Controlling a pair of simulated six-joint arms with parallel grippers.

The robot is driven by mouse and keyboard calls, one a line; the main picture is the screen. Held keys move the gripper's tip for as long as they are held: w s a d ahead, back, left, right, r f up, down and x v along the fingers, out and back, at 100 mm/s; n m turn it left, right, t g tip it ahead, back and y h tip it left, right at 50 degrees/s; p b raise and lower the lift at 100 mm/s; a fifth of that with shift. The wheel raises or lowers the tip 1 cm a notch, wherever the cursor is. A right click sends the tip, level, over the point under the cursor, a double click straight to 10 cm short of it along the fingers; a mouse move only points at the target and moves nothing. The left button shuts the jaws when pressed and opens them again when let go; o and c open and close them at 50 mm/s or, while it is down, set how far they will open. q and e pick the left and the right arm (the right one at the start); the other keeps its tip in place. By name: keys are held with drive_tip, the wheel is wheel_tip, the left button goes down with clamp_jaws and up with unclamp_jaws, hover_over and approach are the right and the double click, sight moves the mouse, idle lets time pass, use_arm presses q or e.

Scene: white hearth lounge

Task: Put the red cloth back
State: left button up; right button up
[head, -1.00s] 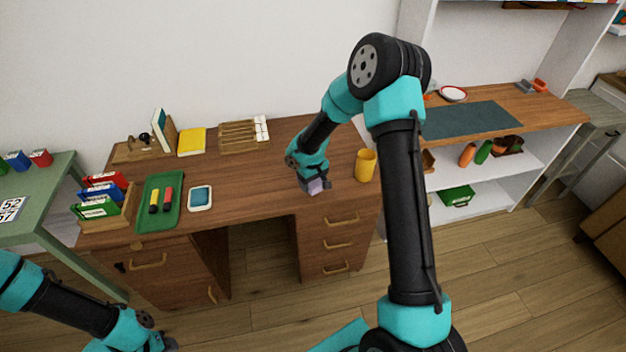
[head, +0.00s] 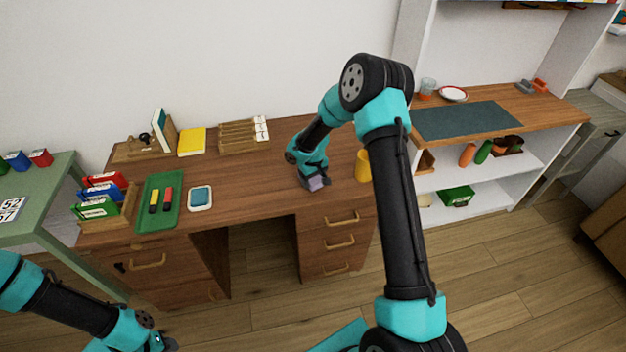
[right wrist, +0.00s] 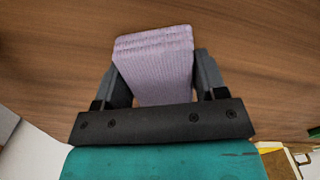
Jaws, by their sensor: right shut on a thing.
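A folded lavender cloth (right wrist: 155,65) is between the two fingers of my right gripper (right wrist: 155,75) in the right wrist view. In the head view the same cloth (head: 318,184) shows as a small pale block under my right gripper (head: 315,182). My right gripper is shut on it at the front right part of the brown desk (head: 260,180). Whether the cloth touches the desk top is hard to tell. The cloth looks lavender, and no red cloth shows. My left gripper (head: 155,342) is low at the bottom left, its fingers not clear.
A yellow cup (head: 362,166) stands right of my right gripper, partly behind my arm. A green tray (head: 146,217), a blue-and-white dish (head: 200,198), a wooden rack (head: 237,137) and a yellow book (head: 191,142) occupy the desk's left and back. The desk's middle is clear.

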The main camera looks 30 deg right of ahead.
drive_tip(key=shift+f, duration=0.2)
drive_tip(key=shift+f, duration=0.1)
drive_tip(key=o, duration=1)
wheel_tip(320, 180, up, 12)
drive_tip(key=shift+r, duration=0.15)
idle(0.6)
